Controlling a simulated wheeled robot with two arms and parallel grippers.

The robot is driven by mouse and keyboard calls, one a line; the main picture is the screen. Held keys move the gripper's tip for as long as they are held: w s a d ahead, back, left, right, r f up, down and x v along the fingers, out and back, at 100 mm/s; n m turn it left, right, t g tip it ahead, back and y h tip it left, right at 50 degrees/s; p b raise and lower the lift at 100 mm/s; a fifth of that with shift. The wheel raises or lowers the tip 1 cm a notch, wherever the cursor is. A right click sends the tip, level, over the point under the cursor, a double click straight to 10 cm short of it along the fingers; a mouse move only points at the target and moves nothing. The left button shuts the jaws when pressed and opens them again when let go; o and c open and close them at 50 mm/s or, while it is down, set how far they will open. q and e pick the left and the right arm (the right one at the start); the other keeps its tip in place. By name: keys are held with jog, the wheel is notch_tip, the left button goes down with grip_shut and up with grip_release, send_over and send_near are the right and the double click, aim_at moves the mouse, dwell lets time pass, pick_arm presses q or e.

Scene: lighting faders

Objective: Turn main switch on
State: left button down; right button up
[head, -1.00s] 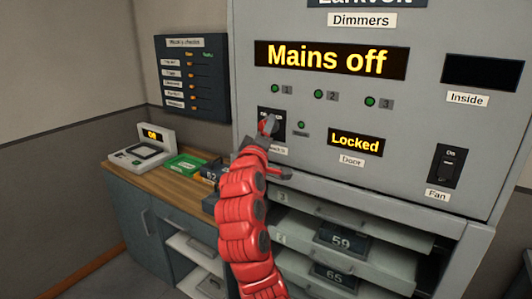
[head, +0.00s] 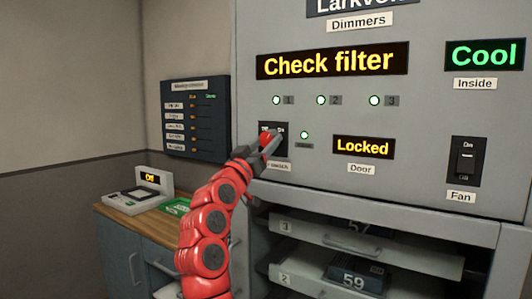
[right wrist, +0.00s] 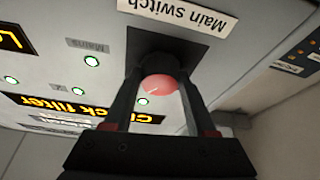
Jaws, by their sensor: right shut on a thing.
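The main switch is a black plate with a red knob (head: 267,137) on the grey cabinet front. My right gripper (head: 268,143) is at the knob, its arm coming up from below. In the right wrist view the two fingers (right wrist: 160,95) are shut around the red knob (right wrist: 160,86), under the label "Main switch" (right wrist: 178,12). The large display (head: 330,62) reads "Check filter" in yellow. The lamps 1, 2 and 3 (head: 321,100) and the lamp beside the switch (head: 304,135) are lit. My left gripper is not in view.
The door display (head: 363,147) reads "Locked" and the inside display (head: 484,54) reads "Cool". A fan switch (head: 466,162) is at the right. Open shelves with numbered modules (head: 352,278) lie below. A wooden counter (head: 123,210) with a small "Off" display device (head: 149,178) stands left.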

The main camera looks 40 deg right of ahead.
jog(key=shift+m+g+h, duration=0.3)
jog(key=shift+m+g, duration=0.2)
jog(key=shift+m, duration=1)
jog(key=o, duration=1.4)
jog(key=v, duration=1.7)
jog(key=shift+a, duration=0.2)
jog(key=shift+w, duration=0.1)
